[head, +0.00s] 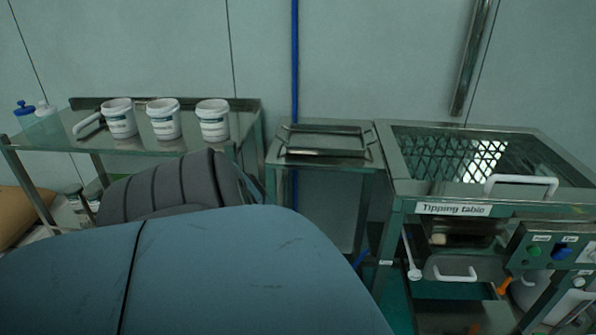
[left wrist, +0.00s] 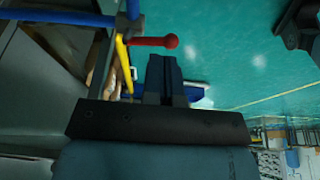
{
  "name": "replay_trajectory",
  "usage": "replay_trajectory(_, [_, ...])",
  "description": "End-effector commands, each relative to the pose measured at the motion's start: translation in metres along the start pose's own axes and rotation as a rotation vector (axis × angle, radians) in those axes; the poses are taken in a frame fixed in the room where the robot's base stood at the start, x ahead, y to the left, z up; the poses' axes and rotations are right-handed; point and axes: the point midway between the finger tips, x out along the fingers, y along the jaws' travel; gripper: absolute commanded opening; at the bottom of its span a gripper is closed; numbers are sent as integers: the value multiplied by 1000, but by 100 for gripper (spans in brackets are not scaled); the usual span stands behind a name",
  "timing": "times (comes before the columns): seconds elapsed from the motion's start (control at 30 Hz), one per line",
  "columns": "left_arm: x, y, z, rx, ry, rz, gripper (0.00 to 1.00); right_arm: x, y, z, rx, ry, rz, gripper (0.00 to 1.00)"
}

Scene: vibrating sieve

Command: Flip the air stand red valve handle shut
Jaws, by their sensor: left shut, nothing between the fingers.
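The red valve handle (left wrist: 154,41) shows in the left wrist view as a short bar with a round knob at its right end. It sticks out to the right from a blue pipe and a yellow piece (left wrist: 123,64). My left gripper (left wrist: 164,60) is shut and empty, with its fingertips just below the handle in the picture. A small gap shows between them; I cannot tell the distance in depth. In the head view my left arm fills the lower left, and the valve and gripper are not visible. My right gripper is not in view.
The head view shows a metal table with white tubs (head: 164,121), a small stand with a metal tray (head: 325,152), and the tipping table (head: 408,178) at right. A blue vertical pipe (head: 295,60) runs along the wall. Open green floor (left wrist: 235,60) lies right of the handle.

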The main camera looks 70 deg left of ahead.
Motion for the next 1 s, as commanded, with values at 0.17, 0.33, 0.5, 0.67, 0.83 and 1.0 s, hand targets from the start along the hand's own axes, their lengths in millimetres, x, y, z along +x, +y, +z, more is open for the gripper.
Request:
replay_trajectory(0.17, [-22, 1, 0, 1, -1, 0, 0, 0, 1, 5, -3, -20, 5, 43])
replay_trajectory(0.33, [-26, 1, 0, 1, 0, 1, 0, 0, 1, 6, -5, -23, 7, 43])
replay_trajectory(0.5, [-26, 1, 1, 1, 0, 1, 0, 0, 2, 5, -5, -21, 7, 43])
replay_trajectory(0.67, [-26, 1, 1, 1, 0, 0, 0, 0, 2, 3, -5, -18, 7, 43])
replay_trajectory(0.83, [-26, 1, 1, 1, 0, 0, 0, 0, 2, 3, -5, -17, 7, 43])
replay_trajectory(1.0, [-25, 1, 0, 1, 0, 0, 0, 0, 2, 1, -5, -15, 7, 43])
